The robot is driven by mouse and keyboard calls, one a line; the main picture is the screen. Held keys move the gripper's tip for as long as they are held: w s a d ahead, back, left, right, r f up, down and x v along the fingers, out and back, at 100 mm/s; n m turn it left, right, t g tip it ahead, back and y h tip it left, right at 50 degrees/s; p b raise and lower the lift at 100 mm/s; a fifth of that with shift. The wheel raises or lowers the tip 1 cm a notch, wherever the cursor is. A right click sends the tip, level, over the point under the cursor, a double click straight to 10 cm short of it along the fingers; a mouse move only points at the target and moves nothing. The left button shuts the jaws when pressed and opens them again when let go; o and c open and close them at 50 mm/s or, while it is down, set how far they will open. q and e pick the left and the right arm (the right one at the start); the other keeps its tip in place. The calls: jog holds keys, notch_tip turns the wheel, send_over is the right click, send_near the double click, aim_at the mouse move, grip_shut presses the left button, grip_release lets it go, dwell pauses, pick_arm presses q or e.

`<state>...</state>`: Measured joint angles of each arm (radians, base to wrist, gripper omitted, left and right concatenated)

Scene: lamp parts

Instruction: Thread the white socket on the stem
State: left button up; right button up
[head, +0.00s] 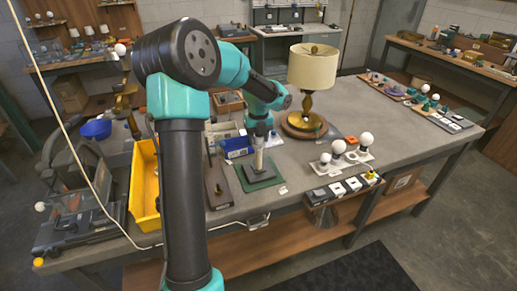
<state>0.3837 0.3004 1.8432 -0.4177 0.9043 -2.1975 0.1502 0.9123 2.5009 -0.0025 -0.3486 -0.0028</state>
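My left arm comes in from the left and reaches down over the bench. My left gripper (260,143) is small here and sits above a dark green plate (263,180). A pale upright piece (258,162) stands between the gripper and the plate. I cannot tell whether it is the stem, the white socket or both, or whether the gripper touches it. The finger opening is too small to make out. My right gripper does not show.
A brass lamp with a cream shade (313,68) stands on a round wooden base right of the gripper. White bulbs (367,139) and a strip of small parts (342,188) lie nearer the front edge. A yellow bin (144,188) is at left. Bare bench (395,125) lies right.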

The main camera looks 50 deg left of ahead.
pick_arm(q)
jog(key=shift+o, duration=0.9)
jog(key=shift+s+d+f, duration=0.1)
jog(key=shift+s+f, duration=0.05)
jog(key=shift+f, duration=0.05)
jog(key=shift+r, duration=0.25)
notch_tip(320, 180, up, 17)
jog(key=shift+r, duration=0.15)
